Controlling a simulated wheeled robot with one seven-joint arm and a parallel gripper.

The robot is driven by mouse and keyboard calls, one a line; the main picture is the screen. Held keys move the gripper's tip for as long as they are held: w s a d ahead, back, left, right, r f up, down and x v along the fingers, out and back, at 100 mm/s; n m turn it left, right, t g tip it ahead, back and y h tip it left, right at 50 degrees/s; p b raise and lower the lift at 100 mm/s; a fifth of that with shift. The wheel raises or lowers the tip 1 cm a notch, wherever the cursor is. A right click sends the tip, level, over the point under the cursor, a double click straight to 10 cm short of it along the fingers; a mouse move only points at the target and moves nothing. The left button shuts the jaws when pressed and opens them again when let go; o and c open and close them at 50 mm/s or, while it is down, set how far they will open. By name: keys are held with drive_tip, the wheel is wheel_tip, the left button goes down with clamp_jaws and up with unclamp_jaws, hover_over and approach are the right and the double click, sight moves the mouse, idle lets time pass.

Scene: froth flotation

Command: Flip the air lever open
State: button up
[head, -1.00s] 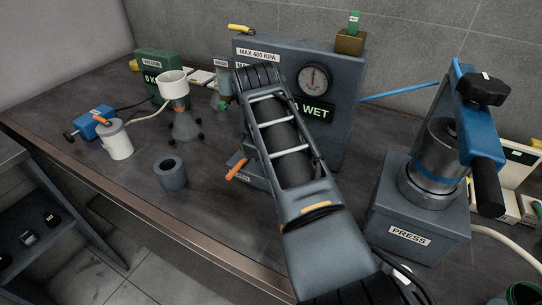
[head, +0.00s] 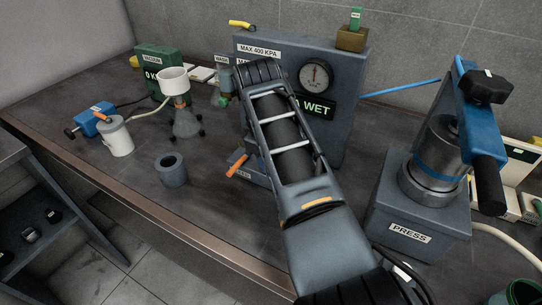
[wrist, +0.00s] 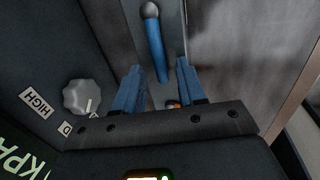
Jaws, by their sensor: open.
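A blue curved lever (wrist: 156,52) with a grey ball (wrist: 150,10) at one end shows in the wrist view, along a grey strip beside the dark panel; I take it to be the air lever. My gripper (wrist: 158,66) is open, with one blue finger on each side of the lever's near end. I cannot tell whether the fingers touch it. In the head view my arm covers this lever and my gripper. The grey machine box (head: 345,75) with a gauge (head: 315,75) stands behind my arm.
A grey knob (wrist: 82,97) sits on the panel left of my gripper. An orange-handled part (head: 237,165) lies left of my arm. The press (head: 420,215) stands close on the right.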

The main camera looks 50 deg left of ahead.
wheel_tip(320, 180, up, 8)
drive_tip(key=s+b, duration=0.1)
drive_tip(key=shift+s+d+f, duration=0.15)
drive_tip(key=shift+s+d, duration=0.05)
drive_tip(key=shift+d, duration=0.05)
idle(0.6)
